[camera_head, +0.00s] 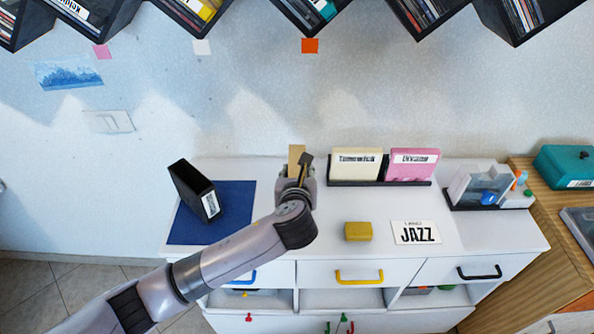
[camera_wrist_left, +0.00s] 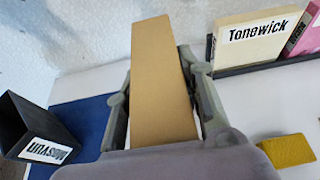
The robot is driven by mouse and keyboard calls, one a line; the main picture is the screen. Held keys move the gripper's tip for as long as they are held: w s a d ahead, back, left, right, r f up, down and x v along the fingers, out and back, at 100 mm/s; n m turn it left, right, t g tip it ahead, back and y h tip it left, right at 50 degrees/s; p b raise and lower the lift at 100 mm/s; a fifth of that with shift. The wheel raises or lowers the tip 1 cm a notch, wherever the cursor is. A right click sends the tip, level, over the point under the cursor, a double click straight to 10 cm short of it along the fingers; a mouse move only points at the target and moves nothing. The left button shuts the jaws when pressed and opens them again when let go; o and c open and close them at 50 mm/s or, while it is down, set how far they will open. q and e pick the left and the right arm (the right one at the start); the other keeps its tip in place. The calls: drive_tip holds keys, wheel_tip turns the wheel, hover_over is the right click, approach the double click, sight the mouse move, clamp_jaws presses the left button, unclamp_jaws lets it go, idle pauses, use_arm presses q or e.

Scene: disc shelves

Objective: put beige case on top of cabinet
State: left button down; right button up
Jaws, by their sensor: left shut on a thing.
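The beige case (camera_head: 296,154) is a plain tan slab, upright between the fingers of my left gripper (camera_head: 297,175). In the left wrist view the beige case (camera_wrist_left: 163,90) stands between the two grey fingers of the left gripper (camera_wrist_left: 158,65), which is shut on it. Its lower part is hidden by the gripper. It is over the back part of the white cabinet top (camera_head: 285,235), left of the rack; I cannot tell whether it touches the top. My right gripper is not in view.
A black rack (camera_head: 380,184) holds a cream case (camera_head: 355,165) and a pink case (camera_head: 413,164). A black case (camera_head: 193,190) stands on a blue mat (camera_head: 235,205). A yellow block (camera_head: 357,232) and JAZZ card (camera_head: 416,232) lie in front. Wall shelves (camera_head: 400,25) hang above.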

use_arm(q)
drive_tip(key=c, duration=1.1)
unclamp_jaws()
drive_tip(key=shift+f, duration=0.15)
drive_tip(key=shift+s+r, duration=0.15)
drive_tip(key=shift+r, duration=0.05)
drive_tip(key=b+v, duration=0.1)
drive_tip(key=v, duration=1)
drive_tip(key=shift+s+a+r, duration=0.1)
drive_tip(key=shift+s+r, duration=0.1)
drive_tip(key=shift+s, duration=0.15)
